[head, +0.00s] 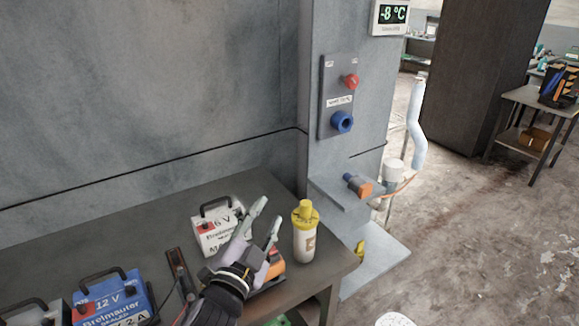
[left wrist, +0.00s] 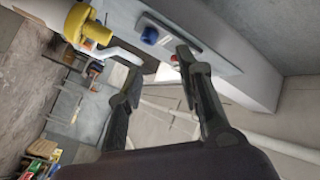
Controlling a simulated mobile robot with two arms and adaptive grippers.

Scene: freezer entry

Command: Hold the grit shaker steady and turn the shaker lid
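The grit shaker (head: 304,243) stands upright near the right end of the dark table. Its body is pale with a label, and its shaker lid (head: 306,212) is yellow with a knob on top. My left gripper (head: 268,221) is open and empty just left of the shaker, its fingers apart and pointing up; they do not appear to touch it. In the left wrist view the yellow lid (left wrist: 88,27) shows at the upper left, outside the spread fingers (left wrist: 158,75). My right gripper is not in view.
A white 6 V battery (head: 217,228) and a blue 12 V battery (head: 112,300) stand on the table (head: 165,218). An orange item lies beside my left gripper. A wall panel (head: 338,97) with red and blue fittings is above a small shelf (head: 345,197). Open floor is at right.

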